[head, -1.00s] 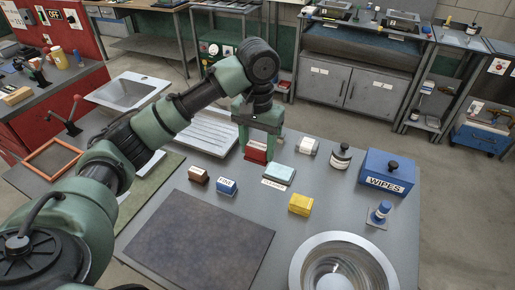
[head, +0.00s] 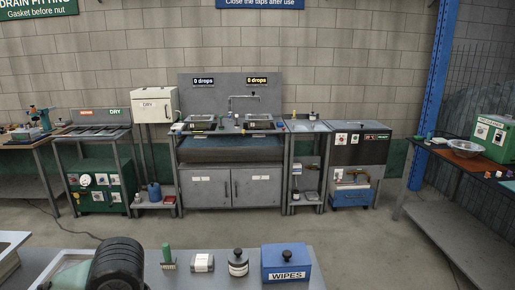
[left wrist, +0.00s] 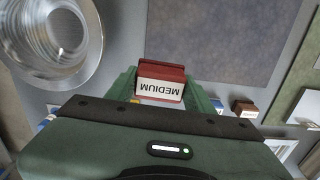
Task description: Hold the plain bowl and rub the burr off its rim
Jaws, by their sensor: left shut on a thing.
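A shiny metal bowl (left wrist: 62,48) with a wide rim lies at the upper left of the left wrist view, apart from my gripper; its right part and inside show. I cannot make out a burr on it. My left gripper (left wrist: 162,84) is shut on a red block (left wrist: 163,70) with a white label reading MEDIUM, between its green fingers. I cannot tell whether the block is clear of the bench. In the head view only part of my left arm shows, low at the left. My right gripper is in no view.
A dark mat (left wrist: 225,45) lies beside the bowl. A brown block (left wrist: 245,109) sits right of my gripper. At the near bench's far edge stand a green-handled brush (head: 167,257), a dark-topped jar (head: 238,263) and a blue WIPES box (head: 287,266). A sink unit (head: 232,185) stands at the back wall.

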